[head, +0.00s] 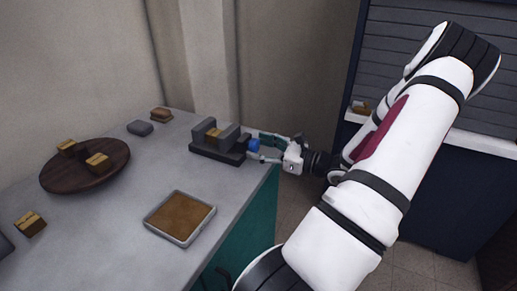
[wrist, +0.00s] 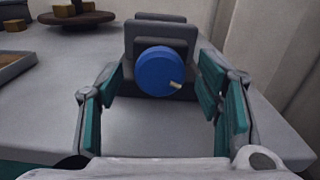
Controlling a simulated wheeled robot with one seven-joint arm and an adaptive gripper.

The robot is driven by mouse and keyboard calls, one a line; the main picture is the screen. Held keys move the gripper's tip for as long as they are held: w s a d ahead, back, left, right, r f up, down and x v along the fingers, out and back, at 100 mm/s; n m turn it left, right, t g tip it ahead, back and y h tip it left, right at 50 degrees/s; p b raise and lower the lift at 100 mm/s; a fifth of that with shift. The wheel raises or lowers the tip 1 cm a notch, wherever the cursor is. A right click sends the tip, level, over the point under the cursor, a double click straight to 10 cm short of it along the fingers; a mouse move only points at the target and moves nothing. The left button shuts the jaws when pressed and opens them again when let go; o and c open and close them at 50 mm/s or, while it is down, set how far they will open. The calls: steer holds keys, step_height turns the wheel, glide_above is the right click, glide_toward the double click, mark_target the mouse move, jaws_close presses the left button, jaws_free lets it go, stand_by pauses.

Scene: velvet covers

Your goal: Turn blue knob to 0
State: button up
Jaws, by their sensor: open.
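The blue knob (head: 254,145) is on the right side of a dark grey device (head: 234,157) near the counter's right edge. In the wrist view the knob (wrist: 158,71) faces the camera as a round blue disc. A pale pointer mark on it points to the lower right. My gripper (head: 266,147) is open at the knob's side of the device. In the wrist view its teal-padded fingers (wrist: 165,92) stand left and right of the knob, with a gap on each side. I cannot read any number marks around the knob.
A round dark wooden board (head: 85,178) with small box-like pieces lies on the left of the grey counter. A square brown-topped tray (head: 180,218) lies in front of the device. A grey block (head: 140,128) and a brown piece (head: 161,114) lie at the back.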

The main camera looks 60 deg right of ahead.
steer(key=shift+w, duration=0.35)
steer(key=c, duration=1.2)
steer(key=shift+n, duration=0.3)
